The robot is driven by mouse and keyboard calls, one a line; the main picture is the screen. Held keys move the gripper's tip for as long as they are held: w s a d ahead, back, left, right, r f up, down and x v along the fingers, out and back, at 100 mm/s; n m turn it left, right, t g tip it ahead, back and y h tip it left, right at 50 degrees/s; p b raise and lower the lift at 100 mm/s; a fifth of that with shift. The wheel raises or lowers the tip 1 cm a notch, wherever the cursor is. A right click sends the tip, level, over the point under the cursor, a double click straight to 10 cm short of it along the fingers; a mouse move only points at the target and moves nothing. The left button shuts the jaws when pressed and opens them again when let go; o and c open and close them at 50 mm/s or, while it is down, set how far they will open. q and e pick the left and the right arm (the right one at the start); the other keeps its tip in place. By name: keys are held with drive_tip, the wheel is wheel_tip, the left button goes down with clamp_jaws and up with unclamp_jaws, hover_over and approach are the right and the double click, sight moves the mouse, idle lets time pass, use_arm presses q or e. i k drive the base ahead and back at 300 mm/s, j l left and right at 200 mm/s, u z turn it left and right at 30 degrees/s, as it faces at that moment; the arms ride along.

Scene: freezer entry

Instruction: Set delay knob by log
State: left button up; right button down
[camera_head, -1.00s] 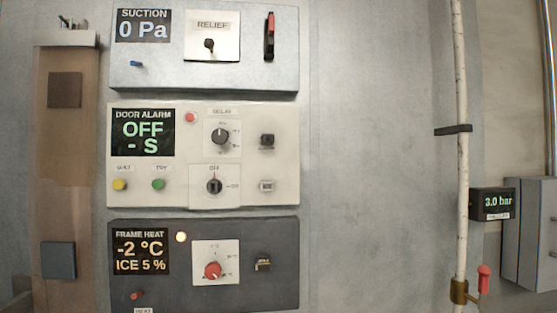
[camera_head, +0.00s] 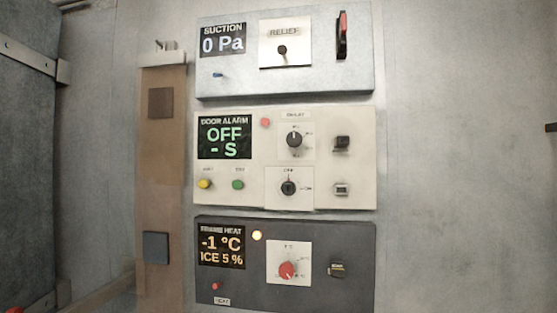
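The door alarm panel (camera_head: 360,185) is the cream middle one of three wall panels. Its display (camera_head: 224,137) reads "DOOR ALARM OFF - S". The delay knob (camera_head: 294,139) is a dark round knob under the DELAY label (camera_head: 292,115), with its mark pointing about straight up. Below it a second dark knob (camera_head: 288,188) sits on a white plate with an OFF mark at its top. A yellow button (camera_head: 205,184) and a green button (camera_head: 237,184) are at the lower left. No log is seen in this view. Neither gripper is in view.
Above is the suction panel (camera_head: 300,82) reading 0 Pa, with a relief knob (camera_head: 282,50). Below is the frame heat panel (camera_head: 355,290), reading -1 °C and ICE 5 %. A brown board (camera_head: 163,200) hangs left of them.

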sight(294, 139)
drive_tip(key=u, duration=1.95)
drive_tip(key=z, duration=1.55)
drive_tip(key=i+l+z, duration=0.15)
drive_tip(key=l, duration=0.35)
drive_tip(key=l+z, duration=0.2)
drive_tip(key=l, duration=0.3)
